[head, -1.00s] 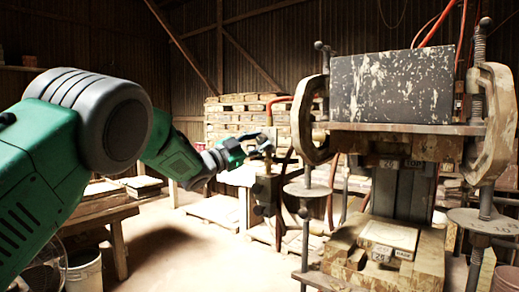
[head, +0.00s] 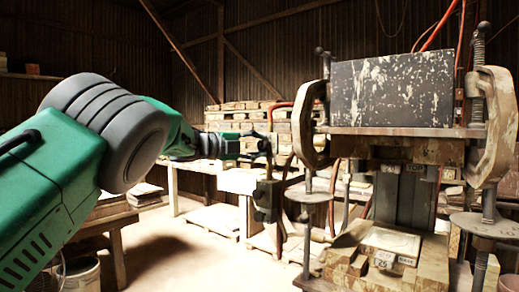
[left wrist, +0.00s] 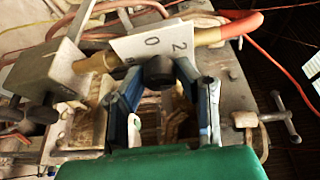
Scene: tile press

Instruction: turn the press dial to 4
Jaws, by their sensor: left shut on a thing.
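The press dial shows in the left wrist view as a dark round knob (left wrist: 158,71) in front of a white plate (left wrist: 150,43) marked 0 and 2. Other marks are hidden behind the knob, and I cannot tell which number it points to. My left gripper (left wrist: 160,88) has its blue fingers on both sides of the knob and is shut on it. In the head view my left gripper (head: 266,147) is at the valve post left of the press (head: 392,92). The dial is too small to read there. My right gripper is not in view.
A post with pipe fittings (head: 267,200) stands under the gripper. The press has a large C-shaped clamp (head: 307,125) on its near left side. Red hoses run behind the dial. Stacked pallets (head: 235,118) and a wooden bench (head: 118,222) stand left of the press.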

